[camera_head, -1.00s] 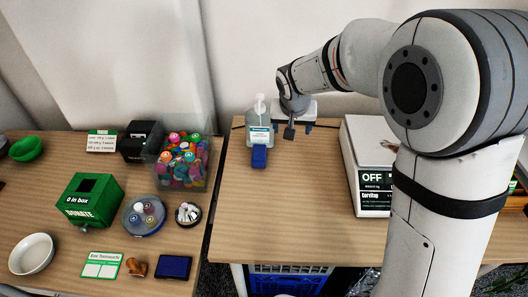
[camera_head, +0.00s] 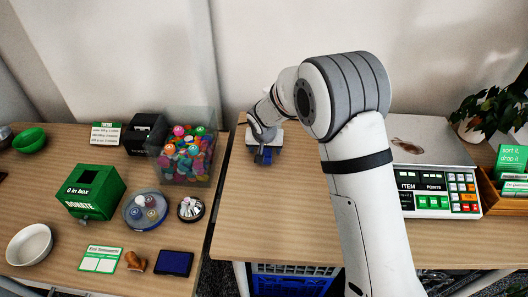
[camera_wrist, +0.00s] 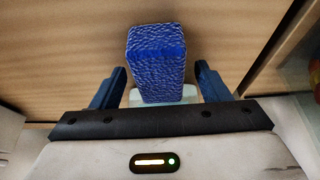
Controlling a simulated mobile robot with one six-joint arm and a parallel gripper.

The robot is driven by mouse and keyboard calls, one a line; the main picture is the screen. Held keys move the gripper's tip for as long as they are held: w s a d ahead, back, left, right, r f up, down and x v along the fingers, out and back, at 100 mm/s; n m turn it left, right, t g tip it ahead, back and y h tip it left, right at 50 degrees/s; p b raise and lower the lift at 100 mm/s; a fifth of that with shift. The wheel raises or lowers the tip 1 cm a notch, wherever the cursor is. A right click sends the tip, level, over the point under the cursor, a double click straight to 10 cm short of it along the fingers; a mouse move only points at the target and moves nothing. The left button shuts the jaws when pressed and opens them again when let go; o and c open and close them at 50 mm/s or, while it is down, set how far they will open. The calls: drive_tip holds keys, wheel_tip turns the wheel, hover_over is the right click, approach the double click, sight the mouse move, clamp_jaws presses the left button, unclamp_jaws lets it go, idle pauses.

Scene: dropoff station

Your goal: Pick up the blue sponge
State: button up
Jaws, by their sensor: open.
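The blue sponge (camera_wrist: 156,62) is a textured block in the middle of the wrist view, on the wooden table. My gripper (camera_wrist: 160,82) is open, with one dark blue finger on each side of the sponge and a gap to each. The near end of the sponge lies between the fingers, and the rest reaches beyond them. In the head view my gripper (camera_head: 263,158) is low over the left part of the right table, and a blue patch shows at it. I cannot tell finger from sponge there.
A clear bin of colourful items (camera_head: 184,152) stands left, across a gap between tables. A scale (camera_head: 428,150) with a keypad stands right of my arm. A pale, partly see-through thing (camera_wrist: 160,97) lies under the sponge's near end in the wrist view. The table front is clear.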

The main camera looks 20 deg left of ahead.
drive_tip(key=shift+f, duration=0.1)
drive_tip(key=c, duration=1)
drive_tip(key=shift+c, duration=0.2)
drive_tip(key=shift+s+r, duration=0.1)
drive_tip(key=shift+r, duration=0.25)
drive_tip(key=r, duration=0.6)
drive_tip(key=shift+s+d+r, duration=0.1)
drive_tip(key=shift+s+r, duration=0.15)
drive_tip(key=shift+r, duration=0.05)
drive_tip(key=s+d+b, duration=0.1)
drive_tip(key=s+d, duration=0.1)
drive_tip(key=s, duration=0.7)
drive_tip(key=s+d+b, duration=0.2)
drive_tip(key=s, duration=0.7)
drive_tip(key=shift+s+d+f, duration=0.15)
drive_tip(key=shift+s+d, duration=0.1)
drive_tip(key=shift+s, duration=0.1)
